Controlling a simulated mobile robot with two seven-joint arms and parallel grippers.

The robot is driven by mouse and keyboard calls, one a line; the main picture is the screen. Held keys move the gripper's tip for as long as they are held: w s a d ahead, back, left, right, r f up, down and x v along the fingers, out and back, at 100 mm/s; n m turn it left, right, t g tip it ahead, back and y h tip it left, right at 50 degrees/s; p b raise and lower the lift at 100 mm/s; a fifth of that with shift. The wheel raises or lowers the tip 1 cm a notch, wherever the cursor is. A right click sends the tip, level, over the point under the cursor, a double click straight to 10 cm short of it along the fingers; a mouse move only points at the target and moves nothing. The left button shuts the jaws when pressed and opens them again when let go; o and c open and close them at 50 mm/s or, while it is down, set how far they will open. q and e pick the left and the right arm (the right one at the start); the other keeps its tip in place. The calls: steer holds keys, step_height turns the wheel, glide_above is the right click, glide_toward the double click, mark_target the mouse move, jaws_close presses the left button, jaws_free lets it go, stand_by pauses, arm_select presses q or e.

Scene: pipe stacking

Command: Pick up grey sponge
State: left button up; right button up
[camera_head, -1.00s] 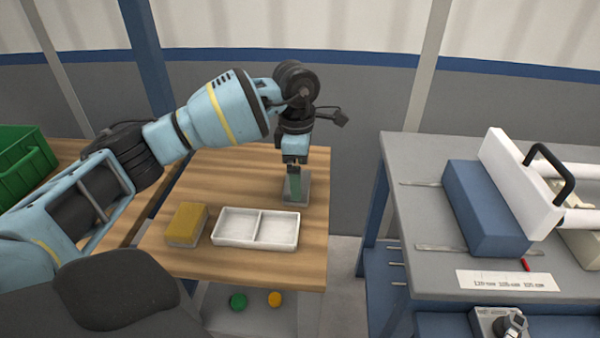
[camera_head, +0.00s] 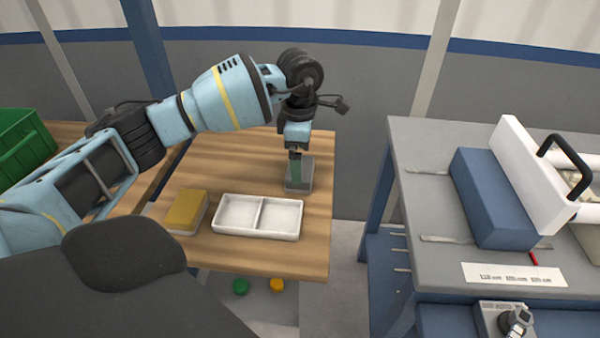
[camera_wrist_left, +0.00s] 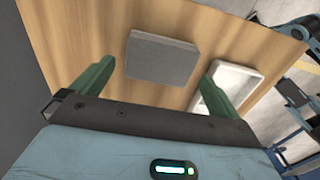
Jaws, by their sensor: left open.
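The grey sponge (camera_head: 304,175) lies flat on the wooden table near its far right part. In the left wrist view the grey sponge (camera_wrist_left: 160,60) shows as a grey block between the two green fingers. My left gripper (camera_head: 295,172) is open and points down over the sponge. In the left wrist view the open gripper (camera_wrist_left: 161,66) has one finger on each side of the sponge, with gaps. The fingers partly hide the sponge in the head view. I cannot tell whether the fingertips reach down beside it. My right gripper is not in view.
A white two-compartment tray (camera_head: 262,233) sits on the wooden table (camera_head: 240,165), in front of the gripper. A yellow sponge (camera_head: 186,210) lies left of the tray. A green crate (camera_head: 25,145) stands at far left. A grey bench (camera_head: 430,200) with a blue block (camera_head: 490,200) stands right, across a gap.

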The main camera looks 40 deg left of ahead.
arm_select(q)
step_height(320, 180, down, 4)
steer(key=shift+f, duration=0.25)
steer(key=c, duration=0.8)
steer(key=shift+r, duration=0.1)
